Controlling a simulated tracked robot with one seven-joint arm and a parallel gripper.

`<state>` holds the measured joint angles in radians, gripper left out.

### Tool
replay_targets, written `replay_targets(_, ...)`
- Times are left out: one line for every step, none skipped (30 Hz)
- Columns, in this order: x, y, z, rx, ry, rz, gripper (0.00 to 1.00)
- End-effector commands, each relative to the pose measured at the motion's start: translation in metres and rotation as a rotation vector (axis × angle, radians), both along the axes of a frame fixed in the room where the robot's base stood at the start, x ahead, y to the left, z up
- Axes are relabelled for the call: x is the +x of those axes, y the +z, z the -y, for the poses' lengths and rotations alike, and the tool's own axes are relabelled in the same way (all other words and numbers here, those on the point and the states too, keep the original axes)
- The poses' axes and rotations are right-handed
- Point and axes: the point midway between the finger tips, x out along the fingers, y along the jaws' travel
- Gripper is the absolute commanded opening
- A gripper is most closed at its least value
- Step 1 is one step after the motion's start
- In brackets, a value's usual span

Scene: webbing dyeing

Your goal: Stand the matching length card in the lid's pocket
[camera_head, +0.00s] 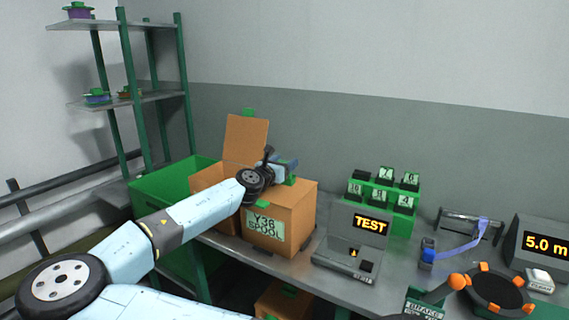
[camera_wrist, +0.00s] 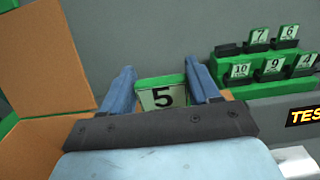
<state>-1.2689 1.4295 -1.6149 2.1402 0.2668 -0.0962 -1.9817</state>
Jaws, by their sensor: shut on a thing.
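My gripper (camera_wrist: 162,90) is shut on a green-edged card marked 5 (camera_wrist: 163,98), which shows face-on between the two fingers. In the wrist view the lid (camera_wrist: 45,45) stands to the left of my gripper. I cannot make out the lid's pocket, or whether the card touches anything.
A green rack (camera_head: 382,205) holds several numbered cards, with a dark, card-free slot at its upper left. The readout (camera_head: 545,244) shows 5.0 m. A TEST device (camera_head: 348,255) stands right of the box. A green bin (camera_head: 165,190) and shelf (camera_head: 125,100) are left.

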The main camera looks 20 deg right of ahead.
Motion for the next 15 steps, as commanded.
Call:
replay_targets(0.0, 0.0001, 0.0, 0.0, 0.0, 0.0, 0.63)
replay_targets(0.0, 0.0001, 0.0, 0.0, 0.0, 0.0, 0.66)
replay_targets(0.0, 0.0001, 0.0, 0.0, 0.0, 0.0, 0.69)
replay_targets(0.0, 0.0001, 0.0, 0.0, 0.0, 0.0, 0.72)
replay_targets(0.0, 0.0001, 0.0, 0.0, 0.0, 0.0, 0.75)
replay_targets(-0.0001, 0.0001, 0.0001, 0.0, 0.0, 0.0, 0.79)
replay_targets(-0.0001, 0.0001, 0.0001, 0.0, 0.0, 0.0, 0.82)
replay_targets(-0.0001, 0.0001, 0.0001, 0.0, 0.0, 0.0, 0.85)
replay_targets(-0.0001, 0.0001, 0.0001, 0.0, 0.0, 0.0, 0.89)
replay_targets(-0.0001, 0.0001, 0.0001, 0.0, 0.0, 0.0, 0.91)
replay_targets(-0.0001, 0.0001, 0.0001, 0.0, 0.0, 0.0, 0.91)
replay_targets(-0.0001, 0.0002, 0.0001, 0.0, 0.0, 0.0, 0.91)
replay_targets(-0.0001, 0.0002, 0.0001, 0.0, 0.0, 0.0, 0.91)
replay_targets(0.0, 0.0002, 0.0001, 0.0, 0.0, 0.0, 0.91)
replay_targets(0.0, 0.0001, 0.0001, 0.0, 0.0, 0.0, 0.91)
